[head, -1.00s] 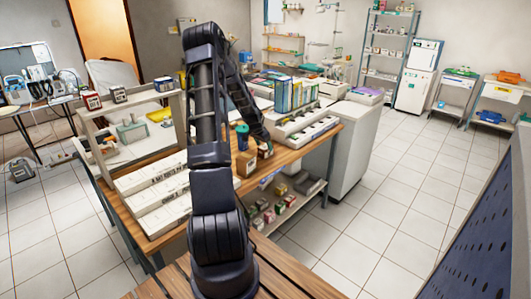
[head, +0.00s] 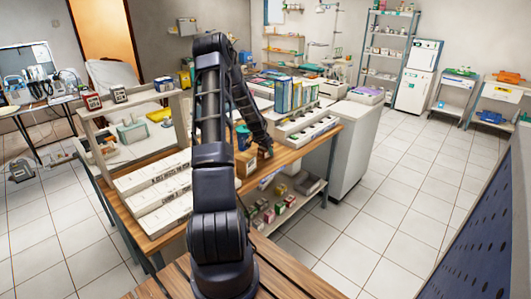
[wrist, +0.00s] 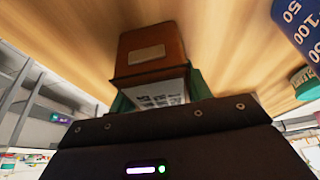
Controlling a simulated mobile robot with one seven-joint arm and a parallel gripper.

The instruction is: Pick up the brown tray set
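The brown tray set appears to be the brown box-shaped thing (wrist: 152,48) with a pale label, on the wooden surface straight ahead in the wrist view. A white printed face shows on its near side. In the head view a small brown item (head: 264,152) sits at the end of my arm near the bench edge. My gripper (wrist: 160,100) is right in front of the brown thing, with green parts showing on either side of the printed face. The dark gripper body hides the lower part, so I cannot tell whether the fingers touch it.
A blue cylinder with white numbers (wrist: 300,25) and a green-topped item (wrist: 304,82) stand close on the right in the wrist view. White boxes (head: 160,200) lie on the bench left of my arm. Binders (head: 290,95) stand behind. The tiled floor (head: 385,190) at right is clear.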

